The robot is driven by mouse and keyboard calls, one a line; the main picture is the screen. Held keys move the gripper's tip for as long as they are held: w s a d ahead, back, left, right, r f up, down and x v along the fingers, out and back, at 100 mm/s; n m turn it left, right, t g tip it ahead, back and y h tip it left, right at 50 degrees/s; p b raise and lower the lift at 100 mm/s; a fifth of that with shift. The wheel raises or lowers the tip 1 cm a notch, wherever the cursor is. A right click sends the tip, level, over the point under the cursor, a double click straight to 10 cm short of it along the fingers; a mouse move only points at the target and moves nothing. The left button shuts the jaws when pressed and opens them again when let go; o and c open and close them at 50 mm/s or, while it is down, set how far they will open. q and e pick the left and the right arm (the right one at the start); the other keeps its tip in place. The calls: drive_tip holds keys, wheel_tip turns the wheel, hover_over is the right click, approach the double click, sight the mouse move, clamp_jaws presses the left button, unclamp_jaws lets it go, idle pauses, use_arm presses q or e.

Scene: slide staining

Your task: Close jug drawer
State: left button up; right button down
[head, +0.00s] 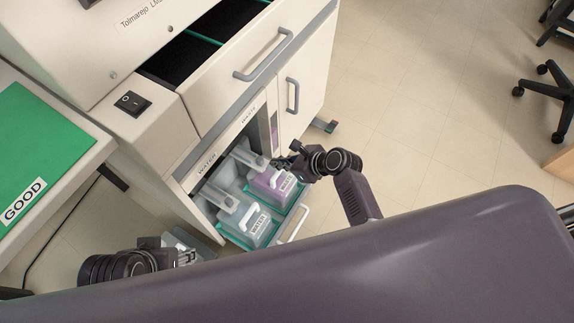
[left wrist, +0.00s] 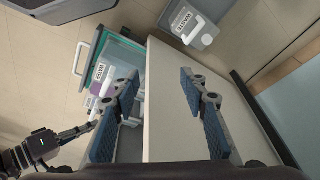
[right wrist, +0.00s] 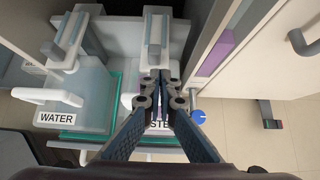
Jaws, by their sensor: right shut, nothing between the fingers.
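The jug drawer (head: 298,208) is pulled out low in the cabinet, with a teal rim and a pale bar handle (head: 293,226) at its front. It holds a clear WATER jug (head: 262,238) and a purple-tinted waste jug (head: 268,190). My right gripper (head: 293,158) is shut and empty by the cabinet opening; in the right wrist view its fingers (right wrist: 160,82) hang over the waste jug and partly hide its label. My left gripper is open and empty in the left wrist view (left wrist: 158,80), with the drawer (left wrist: 92,42) beyond its fingers. It is partly hidden in the head view.
An upper drawer (head: 235,72) with a dark interior stands open above. A cabinet door (head: 303,85) is beside the jug bay. Another white labelled container (left wrist: 188,28) stands on the floor beside the cabinet. A green GOOD mat (head: 45,140) lies at left.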

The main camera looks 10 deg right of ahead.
sight(265, 163)
use_arm(q)
drive_tip(key=w+d+r+t+h, duration=0.1)
drive_tip(key=w+d+r+t, duration=0.1)
drive_tip(key=w, duration=0.5)
drive_tip(key=shift+w+d+t+b, duration=0.15)
drive_tip(key=shift+w+t+b, duration=0.2)
drive_tip(key=shift+t, duration=0.45)
use_arm(e)
drive_tip(key=x, duration=0.3)
drive_tip(key=shift+a, duration=0.1)
use_arm(q)
drive_tip(key=shift+s, duration=0.1)
